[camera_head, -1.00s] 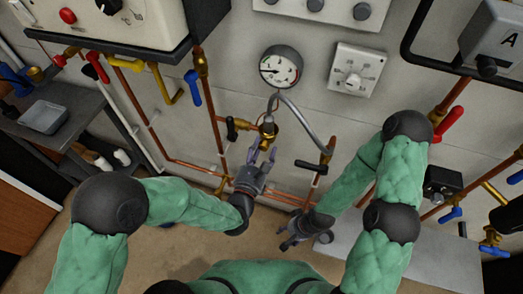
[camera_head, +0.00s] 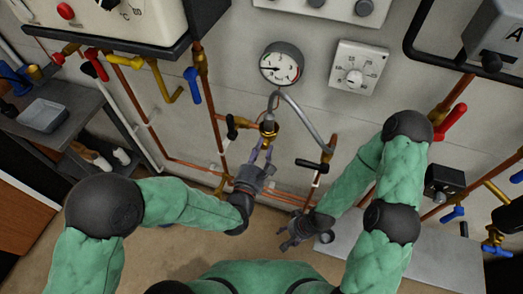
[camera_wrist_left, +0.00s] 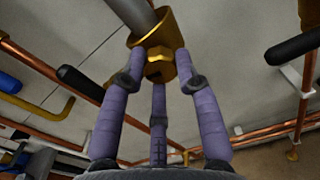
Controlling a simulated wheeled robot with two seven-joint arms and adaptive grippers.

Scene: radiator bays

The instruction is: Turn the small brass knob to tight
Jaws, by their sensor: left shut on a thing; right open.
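The small brass knob (camera_wrist_left: 159,68) sits on the side of a brass fitting (camera_wrist_left: 158,35) at the end of a grey hose. In the left wrist view three purple-grey fingers close around the knob, with its front face showing between their tips. In the head view my left gripper (camera_head: 262,155) reaches up to the brass fitting (camera_head: 269,128) below the round gauge; the fingers hide the knob there. My right gripper (camera_head: 296,232) hangs open and empty at lower centre, below the pipes and away from the knob.
The gauge (camera_head: 281,63) and a white dial box (camera_head: 357,67) are on the wall above. Black-handled valves stand left (camera_head: 236,124) and right (camera_head: 311,165) of the fitting. Copper pipes run below. A grey bench (camera_head: 410,258) is at lower right.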

